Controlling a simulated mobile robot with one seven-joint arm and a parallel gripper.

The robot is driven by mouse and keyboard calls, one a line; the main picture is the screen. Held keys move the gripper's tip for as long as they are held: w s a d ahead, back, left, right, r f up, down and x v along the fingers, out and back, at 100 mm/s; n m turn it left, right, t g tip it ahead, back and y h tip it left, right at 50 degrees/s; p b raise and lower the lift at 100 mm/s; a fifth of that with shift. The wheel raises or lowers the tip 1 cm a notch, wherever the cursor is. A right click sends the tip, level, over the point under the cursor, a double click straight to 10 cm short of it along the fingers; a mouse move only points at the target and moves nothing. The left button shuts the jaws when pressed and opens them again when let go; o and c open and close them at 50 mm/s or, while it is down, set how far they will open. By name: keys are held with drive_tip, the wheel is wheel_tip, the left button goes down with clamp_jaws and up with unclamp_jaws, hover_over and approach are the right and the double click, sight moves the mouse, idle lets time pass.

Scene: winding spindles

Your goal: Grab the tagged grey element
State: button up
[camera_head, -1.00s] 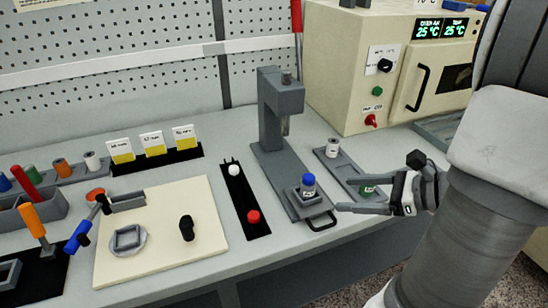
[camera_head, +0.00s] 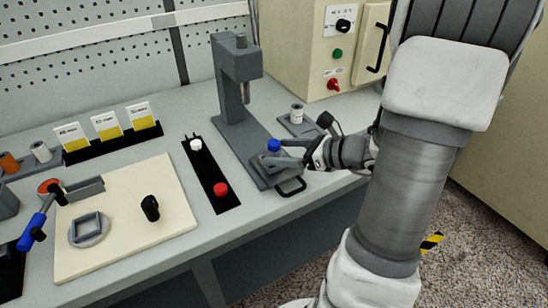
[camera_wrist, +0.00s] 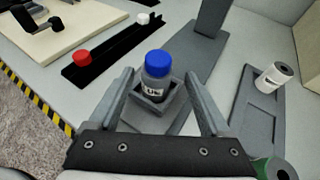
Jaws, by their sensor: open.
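A grey bottle (camera_wrist: 156,84) with a blue cap and a white label stands upright in a square grey holder (camera_wrist: 178,89) on the press base. In the head view its blue cap (camera_head: 273,145) shows, with its body mostly hidden by my gripper (camera_head: 284,153). In the wrist view my gripper (camera_wrist: 160,76) is open, with one finger on each side of the bottle and holder. I see gaps between the fingers and the bottle. A pale grey cylinder (camera_wrist: 271,79), also labelled, stands on the grey tray at right; it also shows in the head view (camera_head: 297,114).
The press column (camera_head: 233,80) rises behind the bottle. A black strip with a red knob (camera_head: 221,189) and a white knob (camera_head: 196,146) lies to the left. A green item (camera_wrist: 270,167) is close to my gripper's right side. The cream oven (camera_head: 300,45) stands behind.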

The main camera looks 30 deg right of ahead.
drive_tip(key=b+x, duration=0.1)
drive_tip(key=x, duration=0.4)
drive_tip(key=shift+a, duration=0.2)
drive_tip(key=shift+c, duration=0.2)
drive_tip(key=shift+s, duration=0.1)
clamp_jaws()
